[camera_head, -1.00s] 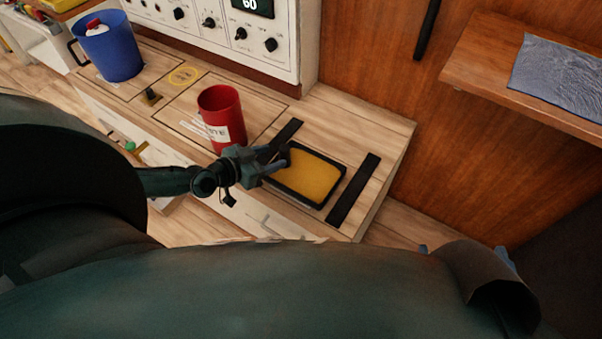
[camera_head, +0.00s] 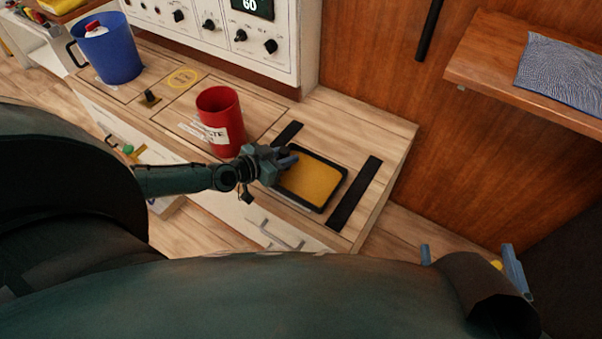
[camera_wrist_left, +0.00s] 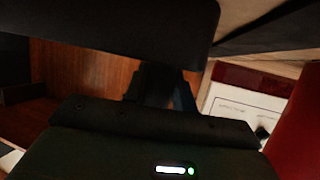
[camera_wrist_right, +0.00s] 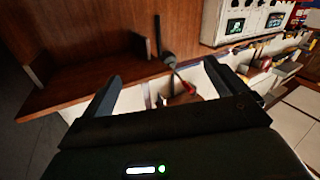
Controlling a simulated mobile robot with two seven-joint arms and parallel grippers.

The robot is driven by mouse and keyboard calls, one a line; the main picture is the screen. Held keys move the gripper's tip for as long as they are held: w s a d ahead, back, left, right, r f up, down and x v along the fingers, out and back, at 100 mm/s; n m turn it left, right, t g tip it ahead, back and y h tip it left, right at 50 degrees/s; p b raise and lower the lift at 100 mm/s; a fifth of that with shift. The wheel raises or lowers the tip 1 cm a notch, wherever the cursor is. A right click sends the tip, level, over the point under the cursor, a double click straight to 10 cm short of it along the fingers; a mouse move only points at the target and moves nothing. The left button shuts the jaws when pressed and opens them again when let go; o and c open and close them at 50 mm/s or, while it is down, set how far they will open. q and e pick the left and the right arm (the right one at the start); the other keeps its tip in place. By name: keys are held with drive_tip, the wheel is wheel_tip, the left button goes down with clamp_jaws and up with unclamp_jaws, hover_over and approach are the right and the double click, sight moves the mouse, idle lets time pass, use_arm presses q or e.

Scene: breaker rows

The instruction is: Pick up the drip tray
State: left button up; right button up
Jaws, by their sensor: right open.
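The drip tray (camera_head: 313,184), black-rimmed with a yellow inside, lies on the wooden counter between two black strips. My left gripper (camera_head: 287,159) is at its left rim, with the fingers close together on the rim. In the left wrist view a large dark shape, apparently the tray (camera_wrist_left: 110,30), fills the top, and the close-set fingers (camera_wrist_left: 165,90) meet its edge. The exact contact is dark. My right gripper (camera_head: 469,261) is low at the right, away from the tray. The right wrist view shows its fingers (camera_wrist_right: 162,88) wide apart and empty.
A red mug (camera_head: 222,120) stands close behind my left gripper. A blue jug (camera_head: 110,50) stands further left. A control panel (camera_head: 215,30) backs the counter. A wooden shelf (camera_head: 480,75) with a patterned cloth (camera_head: 560,75) juts out at the right.

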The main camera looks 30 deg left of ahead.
use_arm(q)
clamp_jaws()
drive_tip(key=shift+r, duration=0.1)
